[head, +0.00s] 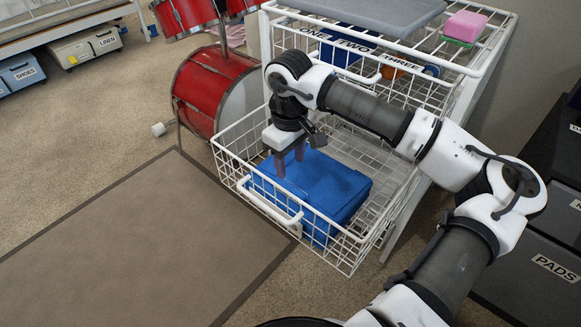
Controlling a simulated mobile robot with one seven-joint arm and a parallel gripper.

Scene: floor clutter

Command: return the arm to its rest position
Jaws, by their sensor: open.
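My arm reaches in from the lower right and bends down over the pulled-out white wire basket (228,158). My gripper (290,170) points down with its fingers apart, at or just above a blue box (325,185) in the basket. I cannot tell whether the fingertips touch the box. Nothing shows between the fingers. The arm hides part of the rack and the basket's right side.
A white wire rack (490,50) with labelled upper baskets stands behind, with a pink and green sponge (464,27) on top. Red drums (205,90) stand left of the basket. Grey boxes (545,255) line the right. The brown mat (135,250) is clear.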

